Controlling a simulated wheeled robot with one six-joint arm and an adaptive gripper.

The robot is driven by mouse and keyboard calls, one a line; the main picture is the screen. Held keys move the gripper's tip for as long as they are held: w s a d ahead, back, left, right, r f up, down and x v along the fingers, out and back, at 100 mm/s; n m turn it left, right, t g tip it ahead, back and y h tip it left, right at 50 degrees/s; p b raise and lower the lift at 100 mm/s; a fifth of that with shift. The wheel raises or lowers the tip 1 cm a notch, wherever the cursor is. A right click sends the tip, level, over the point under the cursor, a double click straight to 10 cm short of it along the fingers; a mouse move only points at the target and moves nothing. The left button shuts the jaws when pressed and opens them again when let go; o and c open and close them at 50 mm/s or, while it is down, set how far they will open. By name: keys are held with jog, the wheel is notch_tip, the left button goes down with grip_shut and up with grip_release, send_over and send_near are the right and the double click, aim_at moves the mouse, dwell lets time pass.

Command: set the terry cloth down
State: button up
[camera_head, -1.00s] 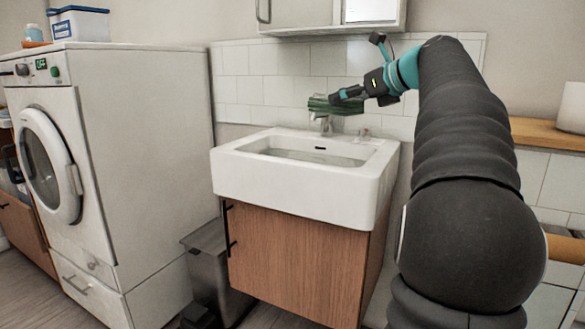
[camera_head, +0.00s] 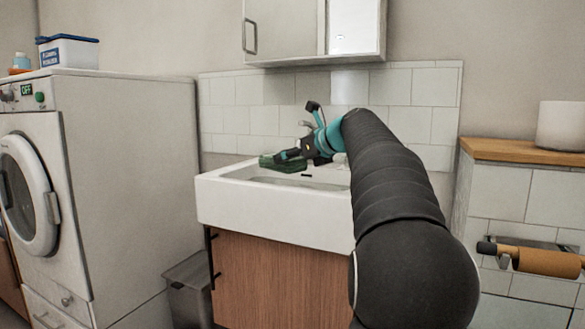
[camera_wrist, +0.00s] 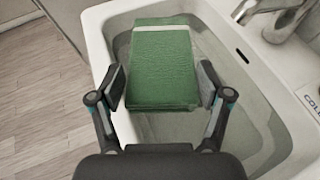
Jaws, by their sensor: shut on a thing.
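The terry cloth (camera_wrist: 162,70) is a green folded block with a pale stripe near its far end. My gripper (camera_wrist: 162,88) is shut on the cloth, one finger on each side of it, in the wrist view. In the head view the cloth (camera_head: 279,164) shows as a dark green strip at the tip of my gripper (camera_head: 290,156), over the left part of the sink. In the wrist view the cloth overlaps the basin's left rim and the water. I cannot tell how high above the rim it is.
The white sink (camera_head: 265,207) stands on a wooden cabinet (camera_head: 275,275). Its faucet (camera_wrist: 272,18) is at the upper right in the wrist view. A washing machine (camera_head: 120,150) is on the left, with a bin (camera_head: 188,290) between. A wooden ledge (camera_head: 520,151) is at right.

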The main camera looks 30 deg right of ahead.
jog(key=shift+f, duration=0.7)
jog(key=shift+f, duration=0.1)
jog(key=shift+f, duration=0.35)
jog(key=shift+f, duration=0.2)
jog(key=o, duration=1.1)
jog(key=shift+r, duration=0.1)
